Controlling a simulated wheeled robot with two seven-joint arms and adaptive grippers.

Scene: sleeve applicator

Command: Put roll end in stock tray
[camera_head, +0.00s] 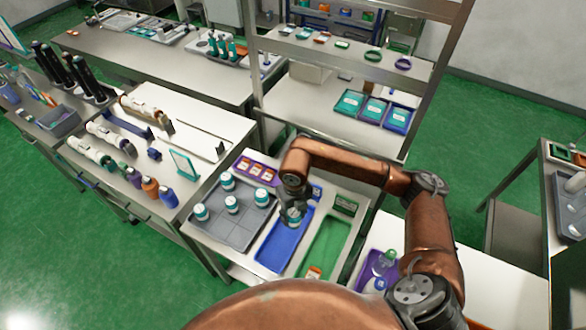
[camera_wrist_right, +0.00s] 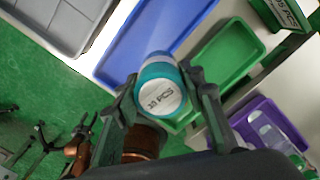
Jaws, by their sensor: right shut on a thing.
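My right gripper (camera_head: 293,208) is shut on a small white roll end with a teal band (camera_head: 294,217). In the right wrist view the gripper (camera_wrist_right: 160,90) has a finger on each side of the roll end (camera_wrist_right: 162,97), whose round face carries a printed piece count. The roll end is over the blue tray (camera_head: 271,262); its exact height above the tray floor I cannot tell. The blue tray also shows in the wrist view (camera_wrist_right: 125,55) and its visible floor is bare. No tray is readable as the stock tray.
A grey tray (camera_head: 214,232) left of the blue one holds several similar teal and white pieces. A shelf rack (camera_head: 330,75) rises behind.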

